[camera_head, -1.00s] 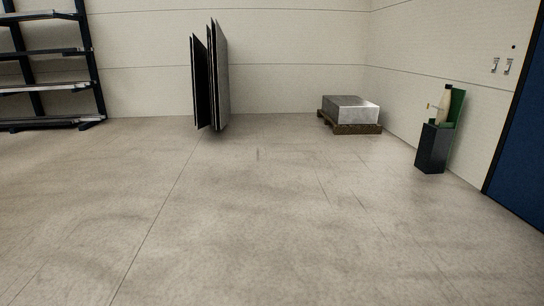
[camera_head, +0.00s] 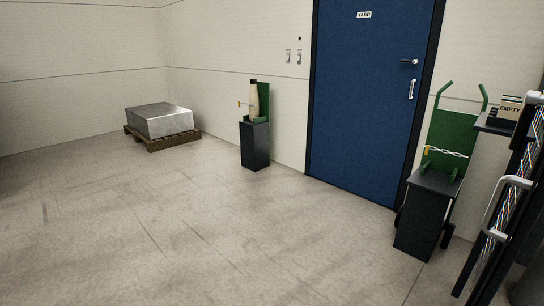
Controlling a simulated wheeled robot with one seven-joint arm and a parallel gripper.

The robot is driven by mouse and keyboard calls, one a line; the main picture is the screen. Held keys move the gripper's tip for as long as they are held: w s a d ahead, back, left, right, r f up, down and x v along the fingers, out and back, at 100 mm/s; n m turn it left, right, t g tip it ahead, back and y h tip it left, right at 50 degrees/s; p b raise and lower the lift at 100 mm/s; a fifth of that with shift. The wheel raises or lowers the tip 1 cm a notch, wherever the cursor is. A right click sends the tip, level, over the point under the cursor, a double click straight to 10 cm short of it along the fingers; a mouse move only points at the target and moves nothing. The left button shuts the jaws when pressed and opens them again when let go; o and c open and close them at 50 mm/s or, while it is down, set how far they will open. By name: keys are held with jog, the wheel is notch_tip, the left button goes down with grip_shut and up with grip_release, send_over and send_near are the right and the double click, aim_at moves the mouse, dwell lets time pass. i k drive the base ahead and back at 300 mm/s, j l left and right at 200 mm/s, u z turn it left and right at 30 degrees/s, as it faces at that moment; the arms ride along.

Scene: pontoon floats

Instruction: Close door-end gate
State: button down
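At the right edge a dark upright frame (camera_head: 484,262) with a pale bar handle (camera_head: 497,212) is partly in view. My gripper is not in view.
A green hand truck (camera_head: 452,140) with a chain stands behind a dark box (camera_head: 428,215), right of the door. A shelf (camera_head: 497,124) holds a box marked EMPTY (camera_head: 508,108). A dark pedestal (camera_head: 255,145) and a pallet (camera_head: 170,141) with a metal block stand left. The middle floor is clear.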

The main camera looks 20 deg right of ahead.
aim_at(515, 243)
jog(key=i+j+z, duration=0.15)
jog(key=z, duration=0.35)
jog(key=i+j+z, duration=0.25)
jog(key=z, duration=0.2)
jog(key=i+j+z, duration=0.3)
jog(key=z, duration=0.2)
jog(key=i+j+z, duration=0.1)
jog(key=j+z, duration=0.4)
jog(key=i+j+z, duration=0.1)
jog(key=j, duration=0.5)
jog(key=j+u, duration=0.35)
jog(key=j, duration=0.7)
